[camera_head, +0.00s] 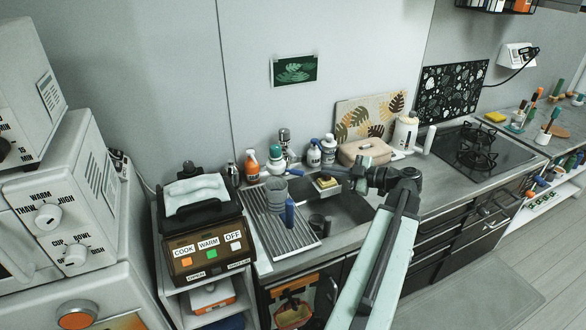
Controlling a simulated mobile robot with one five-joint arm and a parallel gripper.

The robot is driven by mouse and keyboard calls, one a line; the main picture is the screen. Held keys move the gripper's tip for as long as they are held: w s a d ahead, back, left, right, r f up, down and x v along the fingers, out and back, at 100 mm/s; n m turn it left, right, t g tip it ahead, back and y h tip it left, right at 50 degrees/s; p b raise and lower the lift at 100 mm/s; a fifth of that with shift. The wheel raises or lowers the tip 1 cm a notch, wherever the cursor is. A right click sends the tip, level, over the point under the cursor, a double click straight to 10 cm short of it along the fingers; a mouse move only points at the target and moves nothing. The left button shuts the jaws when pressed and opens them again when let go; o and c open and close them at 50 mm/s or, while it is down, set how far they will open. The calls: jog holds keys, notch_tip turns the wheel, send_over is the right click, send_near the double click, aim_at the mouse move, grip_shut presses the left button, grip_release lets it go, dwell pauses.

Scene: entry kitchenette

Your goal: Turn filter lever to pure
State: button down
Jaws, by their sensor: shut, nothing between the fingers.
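No lever marked pure can be made out in the head view. A small chrome and white fitting, perhaps the faucet or filter (284,137), stands at the wall behind the sink (345,211); its details are too small to read. My gripper (354,178) is dark, points left and is over the right back part of the sink. It is shut and empty. It appears to the right of the fitting and apart from it. My arm comes up from the bottom and hides part of the sink and counter.
Bottles (314,153), a sponge (326,182) and a beige box (366,151) crowd the sink's back edge. A drying rack (290,235) with a clear container (276,194) is left. A cooker (205,255) stands at left.

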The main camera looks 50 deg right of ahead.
jog(key=b, duration=0.2)
send_over(295, 172)
jog(key=s+a, duration=0.2)
jog(key=s, duration=0.2)
notch_tip(295, 172, down, 2)
jog(key=f+b, duration=0.1)
jog(key=d+f+b, duration=0.2)
jog(key=shift+w+d+f, duration=0.1)
jog(key=shift+w+d, duration=0.1)
jog(key=shift+w, duration=0.1)
jog(key=shift+w, duration=0.1)
